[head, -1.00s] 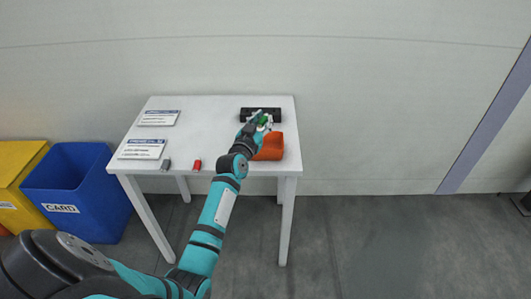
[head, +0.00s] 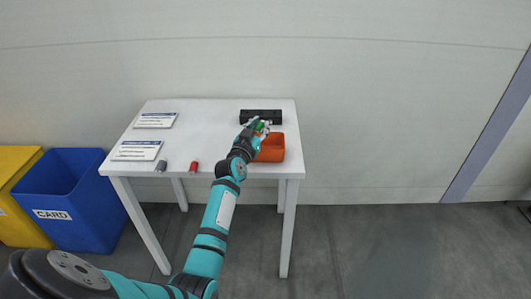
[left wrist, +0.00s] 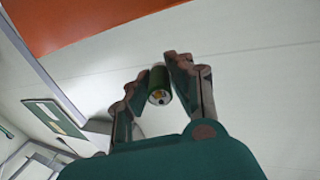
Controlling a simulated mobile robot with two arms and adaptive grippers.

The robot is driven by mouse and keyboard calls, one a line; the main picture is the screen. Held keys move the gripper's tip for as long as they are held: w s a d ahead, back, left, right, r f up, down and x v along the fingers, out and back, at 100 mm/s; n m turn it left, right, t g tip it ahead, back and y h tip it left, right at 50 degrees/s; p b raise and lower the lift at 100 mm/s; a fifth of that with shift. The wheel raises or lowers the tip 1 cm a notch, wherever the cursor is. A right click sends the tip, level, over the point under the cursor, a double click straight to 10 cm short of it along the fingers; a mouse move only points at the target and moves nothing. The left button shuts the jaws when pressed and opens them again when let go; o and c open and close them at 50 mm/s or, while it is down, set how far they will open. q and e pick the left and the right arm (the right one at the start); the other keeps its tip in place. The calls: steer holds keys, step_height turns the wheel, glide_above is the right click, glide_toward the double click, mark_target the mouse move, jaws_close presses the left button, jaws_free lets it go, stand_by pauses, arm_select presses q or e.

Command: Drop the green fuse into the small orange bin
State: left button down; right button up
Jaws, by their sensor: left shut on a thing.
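My left gripper (head: 261,128) is shut on the green fuse (head: 260,127). In the left wrist view the green fuse (left wrist: 159,85) sits between the two fingers, with its metal end facing the camera. The small orange bin (head: 271,149) stands at the right front of the white table. In the head view the gripper and fuse are over the bin's back left part, and the arm hides some of its left side. An orange surface (left wrist: 90,22) fills the top left of the wrist view. My right gripper is in neither view.
On the white table (head: 210,135) lie a black block (head: 261,116), a red fuse (head: 194,167), a grey fuse (head: 161,166) and two labelled cards (head: 138,150). A blue bin (head: 65,195) and a yellow bin (head: 25,170) stand on the floor at left.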

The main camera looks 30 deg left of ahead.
arm_select(q)
steer(key=c, duration=1.1)
jaws_free()
steer(key=shift+s, duration=0.1)
steer(key=shift+s+d, duration=0.15)
steer(key=shift+s, duration=0.2)
steer(key=v, duration=1.1)
